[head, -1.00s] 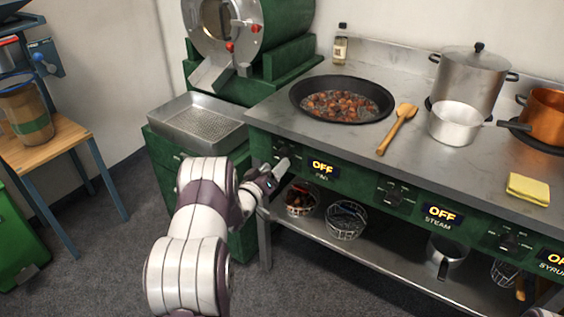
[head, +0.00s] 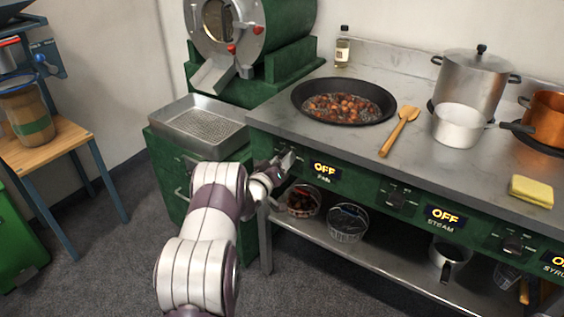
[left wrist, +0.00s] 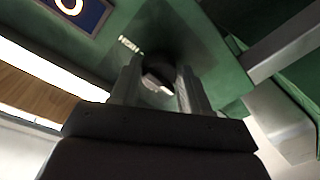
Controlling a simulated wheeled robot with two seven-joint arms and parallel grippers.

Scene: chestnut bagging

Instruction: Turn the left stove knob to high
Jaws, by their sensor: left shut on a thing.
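The left stove knob (left wrist: 158,72) is a dark round knob on the green front panel, seen between my fingers in the left wrist view. In the head view my gripper hides most of it. My left gripper (head: 287,161) is at the panel, just left of the display marked PAN (head: 325,170), which reads OFF. In the left wrist view its two fingers (left wrist: 157,90) stand on either side of the knob and are shut on it. The knob's pointer angle is hard to make out. My right gripper is out of view.
A black pan of chestnuts (head: 344,101) sits on the stove top (head: 290,120) above the knob. The STEAM knob (head: 397,196) and its OFF display (head: 444,217) are further right. A metal tray (head: 200,124) is at left; wire baskets (head: 347,224) stand on the shelf below.

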